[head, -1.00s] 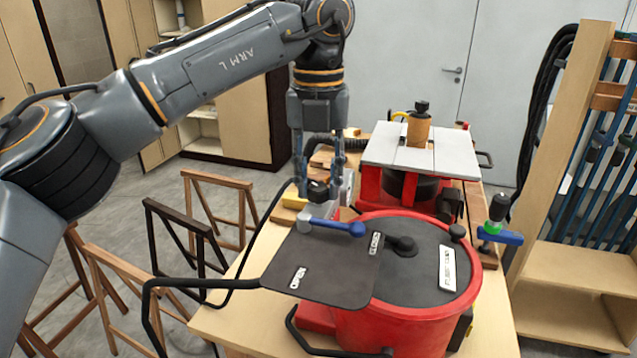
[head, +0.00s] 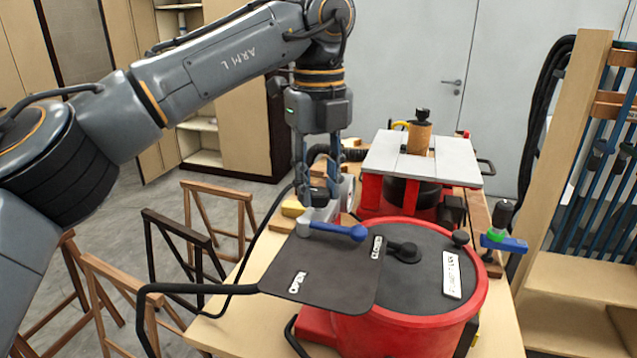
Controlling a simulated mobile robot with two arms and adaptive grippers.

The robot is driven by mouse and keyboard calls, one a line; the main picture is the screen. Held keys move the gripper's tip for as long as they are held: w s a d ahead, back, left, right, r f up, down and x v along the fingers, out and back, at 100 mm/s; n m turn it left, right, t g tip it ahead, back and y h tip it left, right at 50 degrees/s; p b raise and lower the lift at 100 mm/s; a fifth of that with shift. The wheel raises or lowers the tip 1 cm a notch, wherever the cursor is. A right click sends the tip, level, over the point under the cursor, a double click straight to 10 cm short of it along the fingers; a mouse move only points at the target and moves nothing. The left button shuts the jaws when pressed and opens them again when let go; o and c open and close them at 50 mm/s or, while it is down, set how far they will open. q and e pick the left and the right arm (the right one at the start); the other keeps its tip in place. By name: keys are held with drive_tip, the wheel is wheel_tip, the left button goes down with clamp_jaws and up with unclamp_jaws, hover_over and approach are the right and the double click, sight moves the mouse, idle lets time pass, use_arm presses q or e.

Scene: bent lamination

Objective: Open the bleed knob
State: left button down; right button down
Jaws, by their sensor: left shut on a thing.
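My left gripper (head: 318,192) reaches down from above, its fingers shut around a small black knob (head: 318,196) on a grey metal fitting. The fingers partly hide the knob. Just in front, a blue lever (head: 340,231) on the fitting points right, towards the CLOSED label (head: 376,248) on a dark plate (head: 335,275). The OPEN label (head: 297,282) is nearer the plate's front left. The plate lies beside and partly over a red round vessel (head: 385,330) with a dark lid (head: 425,275). My right gripper is not in view.
A red machine with a light grey top (head: 425,160) stands behind the vessel. Wooden trestles (head: 225,215) stand left of the table, and a tool rack (head: 590,150) stands right.

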sight(319, 191)
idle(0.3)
use_arm(q)
drive_tip(key=c, duration=1)
unclamp_jaws()
drive_tip(key=shift+r, duration=3.75)
